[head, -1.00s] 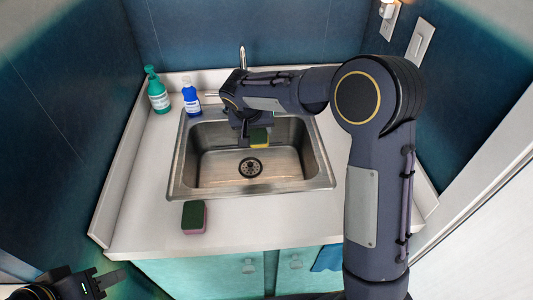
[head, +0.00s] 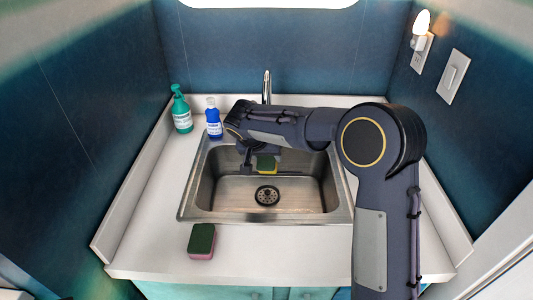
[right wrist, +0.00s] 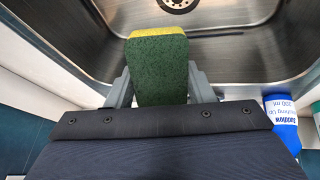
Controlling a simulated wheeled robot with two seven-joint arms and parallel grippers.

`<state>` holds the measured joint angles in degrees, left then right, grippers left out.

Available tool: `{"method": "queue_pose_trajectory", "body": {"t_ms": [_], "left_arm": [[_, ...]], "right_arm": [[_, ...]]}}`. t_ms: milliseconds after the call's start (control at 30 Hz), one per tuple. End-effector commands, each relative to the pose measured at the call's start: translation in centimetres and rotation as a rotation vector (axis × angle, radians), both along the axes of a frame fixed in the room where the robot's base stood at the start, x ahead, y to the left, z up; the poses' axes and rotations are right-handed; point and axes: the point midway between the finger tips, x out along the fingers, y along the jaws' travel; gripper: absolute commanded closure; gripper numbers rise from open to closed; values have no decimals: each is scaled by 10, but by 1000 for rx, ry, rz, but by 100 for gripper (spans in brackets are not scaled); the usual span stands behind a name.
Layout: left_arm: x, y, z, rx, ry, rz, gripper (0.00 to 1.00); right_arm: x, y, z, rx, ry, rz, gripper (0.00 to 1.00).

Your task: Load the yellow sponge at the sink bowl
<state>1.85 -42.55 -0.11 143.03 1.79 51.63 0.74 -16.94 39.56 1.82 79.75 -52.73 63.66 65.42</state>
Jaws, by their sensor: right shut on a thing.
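The yellow sponge (head: 266,163), with a dark green scouring side, is held in my right gripper (head: 259,158) over the back part of the sink bowl (head: 235,196). In the right wrist view the sponge (right wrist: 158,70) sits between the two grey fingers, its green side facing the camera and its yellow edge at the top. The right gripper is shut on it. The bowl's metal floor and drain (right wrist: 178,3) lie beyond the sponge. Whether the sponge touches the bowl cannot be told. My left gripper is out of view.
A pink sponge with a green top (head: 202,241) lies on the counter (head: 270,262) in front of the sink. A green spray bottle (head: 181,112) and a blue soap bottle (head: 214,120) stand at the back left. The faucet (head: 267,86) is behind the bowl.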

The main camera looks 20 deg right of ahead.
Motion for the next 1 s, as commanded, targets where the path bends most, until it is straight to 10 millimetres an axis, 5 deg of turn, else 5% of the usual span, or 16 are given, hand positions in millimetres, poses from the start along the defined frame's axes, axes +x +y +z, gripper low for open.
{"method": "queue_pose_trajectory", "body": {"t_ms": [1000], "left_arm": [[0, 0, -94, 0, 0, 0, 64]], "right_arm": [[-1, 1, -108, 1, 2, 2, 70]]}}
